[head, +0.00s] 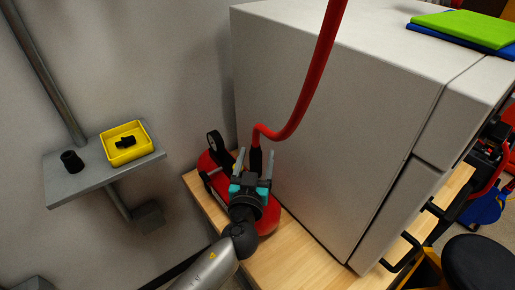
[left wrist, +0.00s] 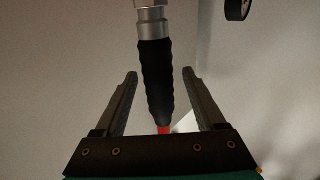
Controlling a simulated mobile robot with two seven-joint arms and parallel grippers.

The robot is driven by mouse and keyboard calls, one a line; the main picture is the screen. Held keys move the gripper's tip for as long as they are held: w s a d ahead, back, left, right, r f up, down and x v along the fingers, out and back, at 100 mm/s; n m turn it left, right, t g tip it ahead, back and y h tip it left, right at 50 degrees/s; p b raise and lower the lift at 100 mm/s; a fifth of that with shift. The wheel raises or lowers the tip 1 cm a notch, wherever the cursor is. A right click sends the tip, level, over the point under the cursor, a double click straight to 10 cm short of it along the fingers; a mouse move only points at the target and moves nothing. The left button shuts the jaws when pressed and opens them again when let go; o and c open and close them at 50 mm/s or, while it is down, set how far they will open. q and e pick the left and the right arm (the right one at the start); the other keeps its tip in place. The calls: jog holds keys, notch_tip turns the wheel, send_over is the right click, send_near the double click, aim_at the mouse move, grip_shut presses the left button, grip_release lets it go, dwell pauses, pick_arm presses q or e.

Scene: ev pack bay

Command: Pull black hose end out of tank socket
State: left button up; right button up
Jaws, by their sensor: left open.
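The black hose end (head: 255,163) is at the lower end of a red hose (head: 318,75) in the head view. In the left wrist view the ribbed black hose end (left wrist: 156,75) meets a silver metal socket (left wrist: 151,18) at the top. They look joined. My left gripper (head: 256,157) is open, with one finger on each side of the hose end. Gaps show between both fingers and the sleeve in the left wrist view. The red tank (head: 268,218) is partly hidden by my left gripper. The socket is hidden in the head view. My right gripper is not in view.
A large pale cabinet (head: 335,130) stands close to the right of the tank on a wooden top (head: 290,245). A black round gauge (head: 214,146) rises at the tank's left. A grey wall shelf (head: 90,180) holds a yellow tray (head: 112,158) and a black cylinder (head: 72,161).

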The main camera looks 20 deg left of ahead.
pick_arm(q)
jog(key=shift+w+a, duration=0.15)
jog(key=shift+w, duration=1)
grip_shut()
jog(key=shift+r+p, duration=0.35)
jog(key=shift+r, duration=0.35)
jog(key=shift+r+p, duration=0.85)
jog(key=shift+r, duration=0.2)
dwell(0.4)
jog(key=shift+r+p, duration=1.85)
jog(key=shift+r, duration=0.65)
